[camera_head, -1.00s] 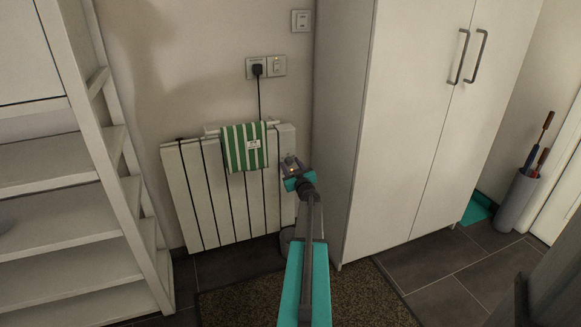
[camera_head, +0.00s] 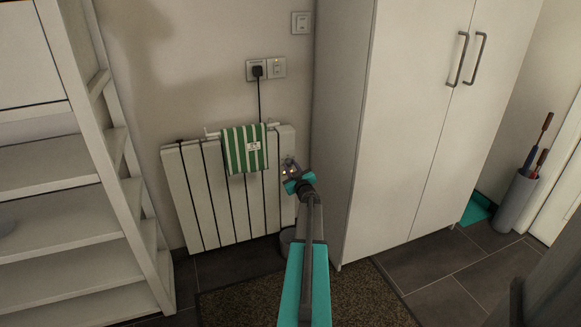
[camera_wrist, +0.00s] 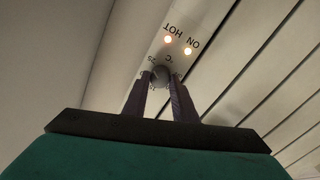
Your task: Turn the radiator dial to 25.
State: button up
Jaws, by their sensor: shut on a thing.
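The radiator (camera_head: 205,195) is a white panel unit against the wall. Its small grey round dial (camera_wrist: 160,75) shows at the radiator's end in the wrist view, between my fingertips. My gripper (camera_wrist: 161,78) is shut on the dial, with one dark finger on each side. Small markings around the dial, including a °C sign, appear upside down and are partly hidden by the fingers; I cannot read the setting surely. Two lit lamps (camera_wrist: 187,51) by the words ON and HOT glow beside it. In the head view my gripper (camera_head: 291,172) hides the dial.
A green-striped towel (camera_head: 244,148) hangs over the radiator. A black plug (camera_head: 258,70) and its cord are above it. A white cabinet (camera_head: 400,130) stands close on the right, shelves (camera_head: 60,210) on the left. A dark mat (camera_head: 355,295) lies on the floor.

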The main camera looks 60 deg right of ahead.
jog(key=shift+a, duration=0.1)
jog(key=o, duration=1)
jog(key=shift+o, duration=0.2)
jog(key=p+v, duration=0.2)
jog(key=v, duration=1.1)
jog(key=shift+s+a, duration=0.25)
